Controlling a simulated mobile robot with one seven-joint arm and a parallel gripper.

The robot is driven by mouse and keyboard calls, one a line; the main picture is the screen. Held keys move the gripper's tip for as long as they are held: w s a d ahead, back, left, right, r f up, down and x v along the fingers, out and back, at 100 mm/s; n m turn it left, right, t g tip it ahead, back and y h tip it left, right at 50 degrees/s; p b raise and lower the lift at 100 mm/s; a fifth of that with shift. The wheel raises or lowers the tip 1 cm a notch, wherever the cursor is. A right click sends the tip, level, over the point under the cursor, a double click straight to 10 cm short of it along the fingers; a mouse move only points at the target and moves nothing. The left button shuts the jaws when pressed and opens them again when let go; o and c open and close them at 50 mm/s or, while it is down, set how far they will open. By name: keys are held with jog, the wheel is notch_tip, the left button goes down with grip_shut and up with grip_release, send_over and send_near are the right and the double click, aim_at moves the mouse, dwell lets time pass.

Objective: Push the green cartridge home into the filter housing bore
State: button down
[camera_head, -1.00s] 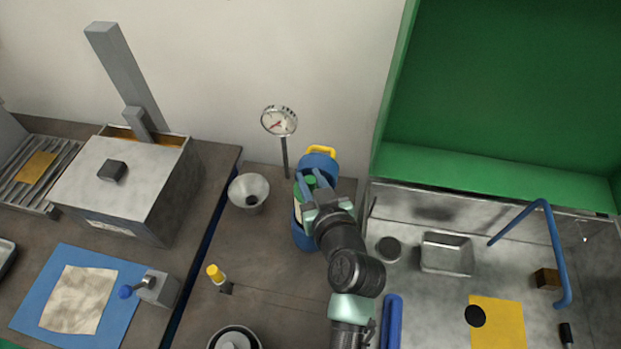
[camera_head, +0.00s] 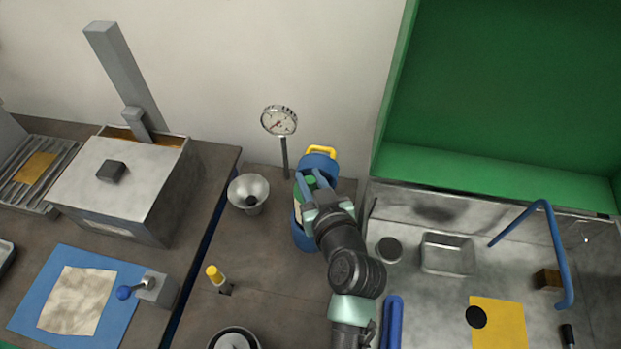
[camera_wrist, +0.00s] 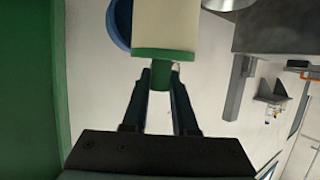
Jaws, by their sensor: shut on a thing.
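The green cartridge shows in the wrist view as a cream body (camera_wrist: 165,22) with a green end cap (camera_wrist: 162,54) and a green knob. My gripper (camera_wrist: 160,80) is shut on that knob. The blue filter housing (camera_wrist: 119,24) shows behind the cartridge's left side in the wrist view. In the head view my gripper (camera_head: 312,182) is at the blue housing (camera_head: 304,238), which has a yellow handle (camera_head: 321,151) at the back. My gripper and arm hide much of the cartridge there. I cannot tell how deep the cartridge sits in the bore.
A dial gauge (camera_head: 279,121) on a post stands just behind the housing. A metal funnel (camera_head: 249,190) is to its left. A yellow-capped item (camera_head: 215,274) stands nearer on the bench.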

jog(key=shift+f+b, duration=5.65)
jog(key=shift+b, duration=0.1)
jog(key=c, duration=0.6)
grip_release()
jog(key=shift+s, duration=0.15)
jog(key=b+v, duration=0.1)
jog(key=v, duration=1.1)
jog(key=shift+s+d+r+b, duration=0.15)
jog(key=shift+s+r+b, duration=0.15)
jog(key=shift+b, duration=0.1)
